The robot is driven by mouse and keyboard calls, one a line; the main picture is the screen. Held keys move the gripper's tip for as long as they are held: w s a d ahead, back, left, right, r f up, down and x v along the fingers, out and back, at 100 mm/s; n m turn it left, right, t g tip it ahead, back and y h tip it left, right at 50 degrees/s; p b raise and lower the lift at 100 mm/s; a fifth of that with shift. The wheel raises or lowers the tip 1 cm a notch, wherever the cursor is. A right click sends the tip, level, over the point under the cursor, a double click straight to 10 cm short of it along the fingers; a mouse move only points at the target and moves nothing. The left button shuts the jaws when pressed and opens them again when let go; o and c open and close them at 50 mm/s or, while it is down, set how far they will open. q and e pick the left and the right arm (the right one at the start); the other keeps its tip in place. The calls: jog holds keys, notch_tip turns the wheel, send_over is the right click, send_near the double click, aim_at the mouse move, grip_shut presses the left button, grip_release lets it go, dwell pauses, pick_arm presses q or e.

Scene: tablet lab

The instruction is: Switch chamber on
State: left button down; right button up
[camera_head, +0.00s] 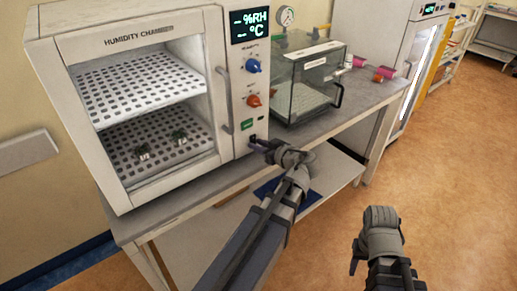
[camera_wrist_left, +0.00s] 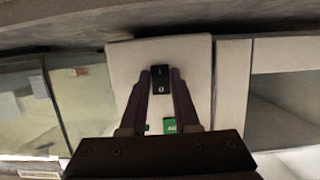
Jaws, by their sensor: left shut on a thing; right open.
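The white humidity chamber (camera_head: 135,42) stands on the bench at the left. Its display (camera_head: 250,25) is lit and shows dashes before %RH and °C. Below it on the panel are a blue knob (camera_head: 253,66), an orange knob (camera_head: 253,101) and a green label (camera_head: 247,125). My left gripper (camera_head: 257,144) is at the panel's bottom. In the left wrist view its fingers are shut on a small black rocker switch (camera_wrist_left: 160,80), one on each side; the green label (camera_wrist_left: 169,126) shows between them. My right gripper (camera_head: 355,257) is open and empty above the floor, away from the bench.
A clear glass box (camera_head: 305,85) stands on the bench (camera_head: 345,113) right of the chamber, with a round gauge (camera_head: 285,16) behind it. Pink and orange items (camera_head: 381,74) lie further right. A tall white cabinet (camera_head: 393,30) is beyond. The floor at right is clear.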

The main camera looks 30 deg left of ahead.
pick_arm(q)
jog(key=shift+f+t+y+b, duration=0.3)
jog(key=shift+f+y+b, duration=0.25)
jog(key=shift+b, duration=0.5)
jog(key=shift+r+y+b, duration=0.2)
jog(key=shift+y+b, duration=0.15)
jog(key=shift+b, duration=0.15)
jog(key=shift+r, duration=0.1)
pick_arm(e)
notch_tip(320, 180, down, 4)
jog(key=shift+f, duration=0.15)
pick_arm(q)
jog(key=c, duration=0.6)
grip_release()
jog(key=shift+c, duration=0.2)
jog(key=p+v, duration=0.1)
jog(key=v, duration=0.6)
jog(key=shift+s+d, duration=0.25)
jog(key=shift+d, duration=0.1)
pick_arm(e)
jog(key=shift+r, duration=0.55)
